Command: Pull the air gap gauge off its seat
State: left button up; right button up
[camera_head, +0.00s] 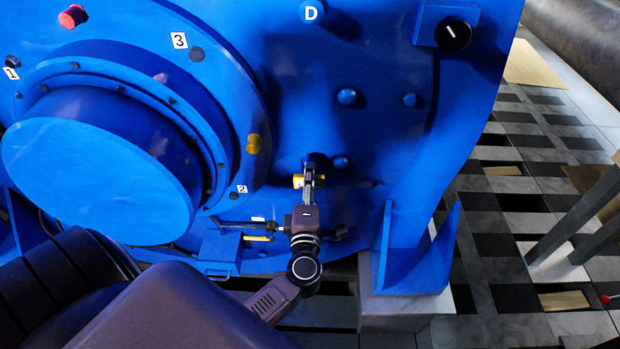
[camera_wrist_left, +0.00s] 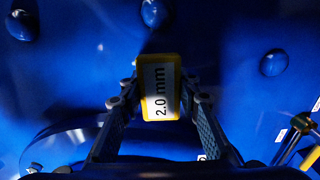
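The air gap gauge (camera_wrist_left: 160,87) is a yellow-edged block with a white label reading "2.0 mm", upright in the middle of the left wrist view. In the head view its yellow body (camera_head: 298,182) shows low on the blue motor face, partly covered by a finger. My left gripper (camera_head: 309,177) reaches up to it from below. In the left wrist view one finger stands on each side, tips against the gauge's edges, so it looks shut on it. The seat behind the gauge is hidden. My right gripper is in neither view.
The blue motor housing (camera_head: 380,130) fills most of the head view, with a big round shaft cover (camera_head: 95,180) at left. Round bolts (camera_head: 347,96) stick out above the gauge. A bracket with a rod (camera_head: 235,225) lies left of my gripper. Open floor shows at right.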

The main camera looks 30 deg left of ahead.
pick_arm(q)
grip_shut()
jog(key=shift+d, duration=0.1)
jog(key=shift+p+v, duration=0.3)
jog(key=shift+v, duration=2.65)
jog(key=v, duration=2.2)
jog(key=shift+s, duration=0.1)
